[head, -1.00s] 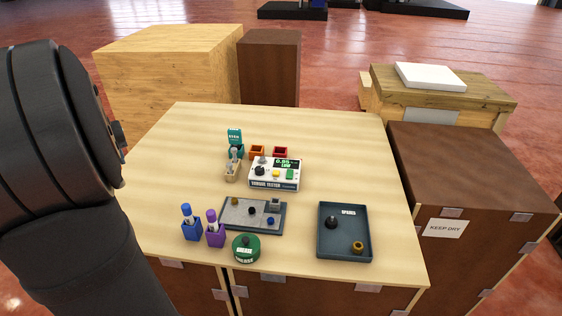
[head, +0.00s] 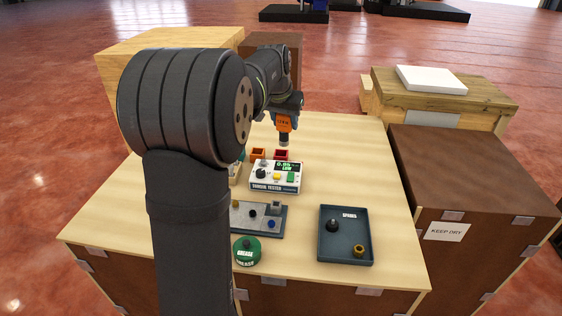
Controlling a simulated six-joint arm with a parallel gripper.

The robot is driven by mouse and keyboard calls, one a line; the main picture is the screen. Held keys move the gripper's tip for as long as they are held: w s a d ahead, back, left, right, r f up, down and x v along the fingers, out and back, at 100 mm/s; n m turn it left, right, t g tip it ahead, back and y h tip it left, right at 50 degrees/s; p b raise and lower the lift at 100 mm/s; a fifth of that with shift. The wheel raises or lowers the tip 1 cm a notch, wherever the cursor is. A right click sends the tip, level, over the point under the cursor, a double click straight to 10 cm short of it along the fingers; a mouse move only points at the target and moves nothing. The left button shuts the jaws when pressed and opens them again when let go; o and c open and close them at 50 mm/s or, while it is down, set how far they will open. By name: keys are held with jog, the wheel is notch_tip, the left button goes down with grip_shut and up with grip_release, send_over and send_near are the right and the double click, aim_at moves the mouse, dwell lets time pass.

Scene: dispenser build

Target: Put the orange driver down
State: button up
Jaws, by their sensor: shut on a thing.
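The orange driver (head: 284,123) hangs upright from my gripper (head: 287,104), with its dark tip pointing down. My gripper is shut on the driver's top end. The driver is in the air near the far side of the table, above and behind the torque tester (head: 275,177). An orange square holder (head: 258,154) and a red square holder (head: 281,154) stand behind the tester. The driver's tip appears just above the red holder in the picture; I cannot tell how far apart they are.
A grey tray (head: 274,236) with small knobs and a green grease tin (head: 247,251) lie in front. A dark spares tray (head: 345,250) holds a black part and a brass part. My arm hides the table's left side. The table's right side (head: 360,165) is clear.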

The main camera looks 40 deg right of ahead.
jog(key=s+d+m, duration=0.2)
jog(key=s+d, duration=0.3)
jog(key=d, duration=0.1)
send_over(279, 155)
jog(key=s, duration=0.2)
jog(key=shift+w+f, duration=0.2)
jog(key=shift+f, duration=5.3)
jog(key=shift+f, duration=0.15)
jog(key=o, duration=1.3)
jog(key=shift+c, duration=0.2)
